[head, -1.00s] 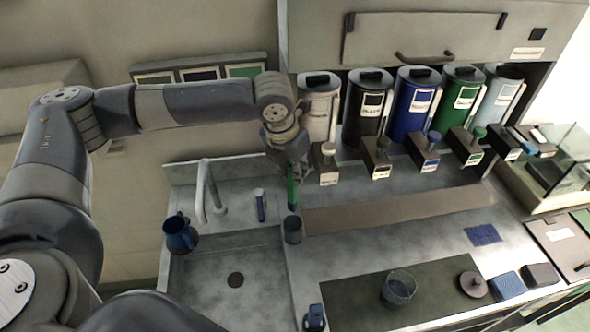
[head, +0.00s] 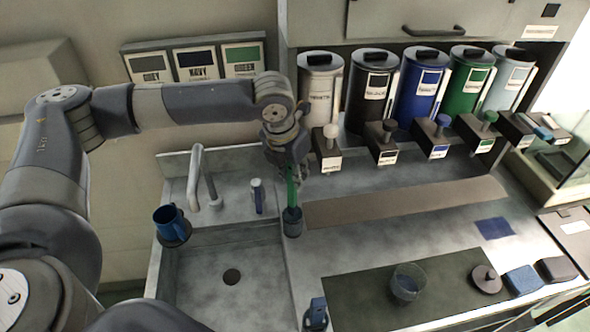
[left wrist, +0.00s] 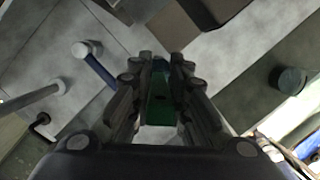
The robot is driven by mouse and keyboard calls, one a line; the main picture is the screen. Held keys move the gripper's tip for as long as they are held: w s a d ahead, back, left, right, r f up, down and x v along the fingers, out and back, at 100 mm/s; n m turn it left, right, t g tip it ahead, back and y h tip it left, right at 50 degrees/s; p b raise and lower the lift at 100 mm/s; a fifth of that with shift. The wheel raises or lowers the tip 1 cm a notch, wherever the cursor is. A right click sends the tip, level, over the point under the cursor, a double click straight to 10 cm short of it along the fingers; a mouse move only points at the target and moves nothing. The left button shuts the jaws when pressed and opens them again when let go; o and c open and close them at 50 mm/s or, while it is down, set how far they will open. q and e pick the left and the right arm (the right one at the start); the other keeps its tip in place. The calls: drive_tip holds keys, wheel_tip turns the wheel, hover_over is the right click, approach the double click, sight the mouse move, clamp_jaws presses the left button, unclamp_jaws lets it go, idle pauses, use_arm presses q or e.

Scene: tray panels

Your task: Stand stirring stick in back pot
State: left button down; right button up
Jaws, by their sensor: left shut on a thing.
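My left gripper (head: 290,166) is shut on a green stirring stick (head: 292,186) and holds it upright, pointing down. The stick's lower end is at the mouth of a dark grey-blue pot (head: 292,224) by the right rim of the sink; it appears to be inside, but how deep is hidden. In the left wrist view the green stick (left wrist: 160,108) lies between the fingers, with a dark bluish shape beyond it. My right gripper is not in view.
A tap (head: 206,180) and a blue-and-white upright item (head: 257,196) stand left of the pot. A blue mug (head: 170,222) is at the sink's left edge. Dispensers (head: 418,95) line the back. A glass bowl (head: 406,283) sits on the dark mat (head: 350,297).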

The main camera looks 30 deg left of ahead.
use_arm(q)
drive_tip(key=shift+f, duration=2.5)
drive_tip(key=c, duration=1.5)
unclamp_jaws()
drive_tip(key=shift+o, duration=0.2)
drive_tip(key=v, duration=1.2)
drive_tip(key=shift+w, duration=0.1)
